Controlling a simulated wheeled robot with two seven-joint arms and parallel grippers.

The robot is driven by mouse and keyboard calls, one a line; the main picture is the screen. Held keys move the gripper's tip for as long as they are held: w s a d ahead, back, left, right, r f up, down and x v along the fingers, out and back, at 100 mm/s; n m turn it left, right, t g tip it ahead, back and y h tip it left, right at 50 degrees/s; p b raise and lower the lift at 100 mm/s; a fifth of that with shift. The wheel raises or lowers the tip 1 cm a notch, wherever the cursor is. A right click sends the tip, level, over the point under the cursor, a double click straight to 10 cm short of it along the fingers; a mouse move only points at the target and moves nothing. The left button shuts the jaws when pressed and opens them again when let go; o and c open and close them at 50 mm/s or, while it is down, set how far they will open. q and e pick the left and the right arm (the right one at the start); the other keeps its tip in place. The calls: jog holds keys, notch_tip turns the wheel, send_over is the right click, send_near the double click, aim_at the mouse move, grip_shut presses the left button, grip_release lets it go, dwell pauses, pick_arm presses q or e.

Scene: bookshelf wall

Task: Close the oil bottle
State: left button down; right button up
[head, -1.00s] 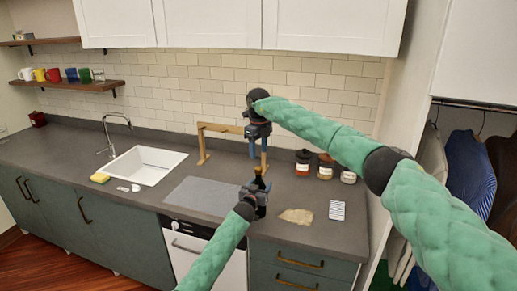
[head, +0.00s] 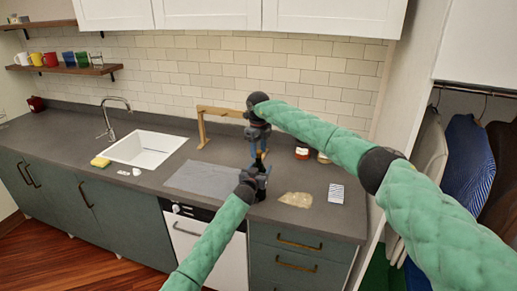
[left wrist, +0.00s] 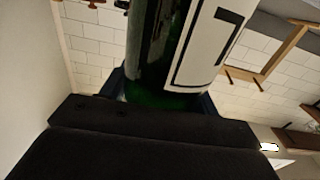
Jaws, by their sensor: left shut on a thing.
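My left gripper (head: 256,178) is shut on the oil bottle (head: 259,161), which it holds above the counter. In the left wrist view, the bottle (left wrist: 165,50) is dark green glass with a white, black-framed label and sits between the fingers. Its top is out of that view. My right gripper (head: 258,143) points down directly above the left one, at the bottle's upper end. The bottle's mouth and any cap are hidden or too small to make out. I cannot tell whether the right fingers are open or shut.
The dark grey counter (head: 225,228) has a white sink (head: 150,150), a yellow sponge (head: 100,162) and a grey mat (head: 200,180). A wooden frame (head: 203,130) stands behind the grippers. Jars (head: 301,153), a tan board (head: 296,199) and a striped item (head: 336,193) are to the right.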

grip_shut()
jog(key=shift+o, duration=1.5)
grip_release()
notch_tip(320, 180, up, 12)
pick_arm(q)
jog(key=shift+c, duration=1.5)
grip_release()
pick_arm(e)
jog(key=shift+f, duration=0.1)
